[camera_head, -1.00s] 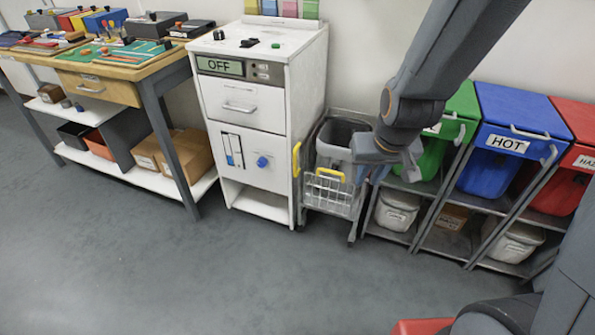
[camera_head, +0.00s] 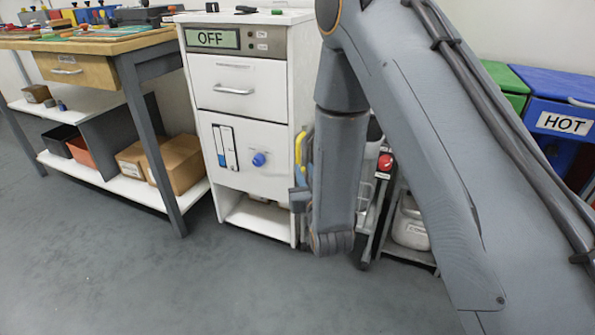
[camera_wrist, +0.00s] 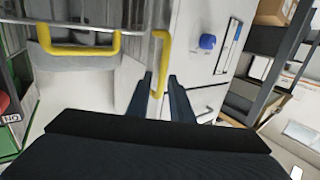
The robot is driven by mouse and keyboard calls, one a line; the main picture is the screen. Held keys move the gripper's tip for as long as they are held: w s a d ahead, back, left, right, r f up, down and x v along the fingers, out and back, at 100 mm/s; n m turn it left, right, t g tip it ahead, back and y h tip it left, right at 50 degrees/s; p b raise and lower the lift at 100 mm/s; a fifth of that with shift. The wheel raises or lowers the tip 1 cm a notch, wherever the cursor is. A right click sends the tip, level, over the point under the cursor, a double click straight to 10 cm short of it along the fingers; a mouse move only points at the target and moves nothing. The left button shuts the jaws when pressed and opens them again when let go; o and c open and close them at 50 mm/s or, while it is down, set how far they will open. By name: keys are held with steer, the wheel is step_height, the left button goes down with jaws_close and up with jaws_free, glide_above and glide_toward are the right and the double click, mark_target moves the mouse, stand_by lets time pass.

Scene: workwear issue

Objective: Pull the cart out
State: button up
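The cart is mostly hidden behind my arm in the head view. In the wrist view, its wire basket (camera_wrist: 85,15) and grey bin (camera_wrist: 80,62) show. A yellow bar (camera_wrist: 80,48) crosses the basket. A second yellow handle (camera_wrist: 163,60) stands on the cart's side next to the white cabinet, and it also shows in the head view (camera_head: 299,150). My gripper (camera_wrist: 160,76) is open, its two dark fingers apart on either side of that side handle's end. In the head view my gripper (camera_head: 298,198) is low beside the cabinet, partly hidden by my arm.
The white cabinet (camera_head: 240,130), with an OFF display and blue knob (camera_head: 258,159), stands close against the cart's left side. A rack with a red button (camera_head: 385,163) and bins, one marked HOT (camera_head: 563,122), stands right. Floor (camera_head: 200,285) in front is clear.

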mark_target(298, 160)
steer(key=x, duration=0.2)
steer(key=b+x, duration=0.1)
steer(key=x, duration=0.2)
steer(key=b+x, duration=0.1)
steer(key=x, duration=0.2)
steer(key=shift+s+a, duration=0.15)
steer(key=shift+a, duration=0.2)
jaws_close()
